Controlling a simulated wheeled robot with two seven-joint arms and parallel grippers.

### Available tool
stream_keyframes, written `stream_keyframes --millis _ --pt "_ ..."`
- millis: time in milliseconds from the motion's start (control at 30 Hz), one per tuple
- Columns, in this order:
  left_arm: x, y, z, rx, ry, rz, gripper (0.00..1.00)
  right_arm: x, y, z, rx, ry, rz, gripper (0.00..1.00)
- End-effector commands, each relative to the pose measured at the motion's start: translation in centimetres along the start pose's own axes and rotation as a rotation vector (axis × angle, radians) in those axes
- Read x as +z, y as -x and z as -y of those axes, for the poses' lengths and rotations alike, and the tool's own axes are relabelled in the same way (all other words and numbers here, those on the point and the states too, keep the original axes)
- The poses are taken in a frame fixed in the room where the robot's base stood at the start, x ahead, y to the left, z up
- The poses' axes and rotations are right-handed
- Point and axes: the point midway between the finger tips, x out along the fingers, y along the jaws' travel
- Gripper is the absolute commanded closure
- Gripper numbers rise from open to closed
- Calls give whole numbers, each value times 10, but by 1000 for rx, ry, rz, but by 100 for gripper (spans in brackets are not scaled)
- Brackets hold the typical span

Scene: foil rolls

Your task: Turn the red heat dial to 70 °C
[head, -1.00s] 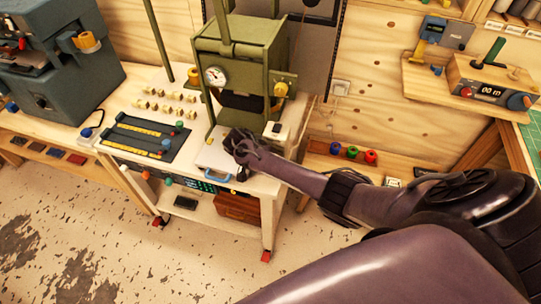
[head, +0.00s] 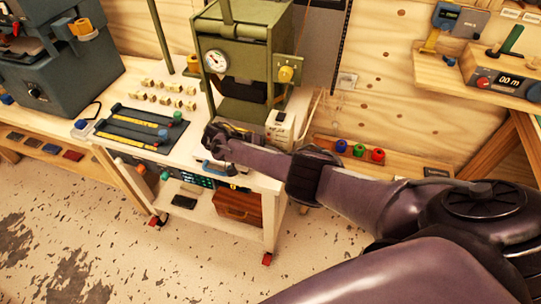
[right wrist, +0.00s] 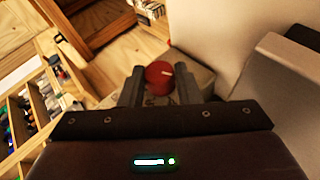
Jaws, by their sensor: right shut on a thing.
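The red heat dial (right wrist: 160,73) is a round red knob with a short pale mark, pointing to the right in the right wrist view. My right gripper (right wrist: 160,88) is shut on it, one dark finger on each side. In the head view my right gripper (head: 210,138) is in front of the green press (head: 240,60), above the front edge of the bench. The dial is not visible there, and no temperature reading is legible. My left gripper is not in view.
A lit control panel (head: 195,179) is on the bench front, beside a blue handle (head: 218,169). A black tray with yellow strips (head: 135,130) and several small pale blocks (head: 165,95) lie left of the press. Red, green and blue spools stand on the right shelf (head: 400,163).

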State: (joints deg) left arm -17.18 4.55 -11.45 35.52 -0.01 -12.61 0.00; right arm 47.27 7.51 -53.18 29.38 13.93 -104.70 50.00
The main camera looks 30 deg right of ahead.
Motion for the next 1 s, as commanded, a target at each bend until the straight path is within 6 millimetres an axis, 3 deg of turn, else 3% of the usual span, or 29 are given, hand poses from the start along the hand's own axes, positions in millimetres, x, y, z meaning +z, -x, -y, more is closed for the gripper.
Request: stream_keyframes --millis 267,300,367,700,1000 --pt "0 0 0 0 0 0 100 -2 0 -1 0 -3 -1 93" --pt "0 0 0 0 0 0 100 -2 0 -1 0 -3 -1 69" --pt "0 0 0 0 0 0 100 -2 0 -1 0 -3 -1 62" --pt "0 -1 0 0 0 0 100 -1 4 0 -2 -1 -2 62" --pt "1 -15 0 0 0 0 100 -1 51 2 -4 -3 -3 62"
